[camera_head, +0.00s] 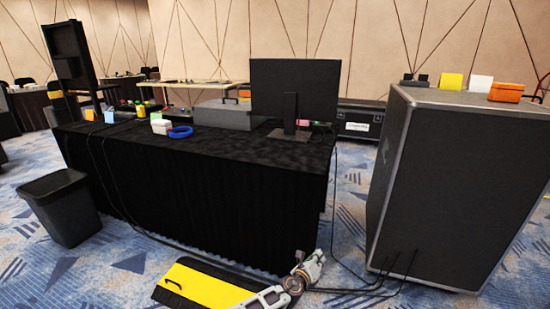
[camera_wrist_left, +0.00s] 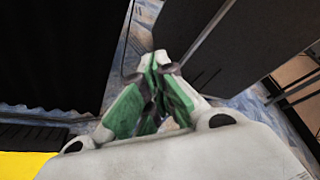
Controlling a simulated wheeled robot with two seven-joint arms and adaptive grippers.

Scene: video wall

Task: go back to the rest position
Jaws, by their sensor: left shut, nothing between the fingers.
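My left gripper (camera_head: 317,257) is low in the head view, in front of the right end of the black-draped table (camera_head: 190,205). It also shows in the left wrist view (camera_wrist_left: 160,62), where its green-padded fingers meet and hold nothing. Part of my left arm shows below it in the head view. It is apart from the things on the table top. My right gripper is not in view.
A large dark case (camera_head: 455,190) stands at right, with cables at its foot. A black-and-yellow cable ramp (camera_head: 205,288) lies on the carpet near my arm. A monitor (camera_head: 293,90) stands on the table. A bin (camera_head: 65,210) is at left.

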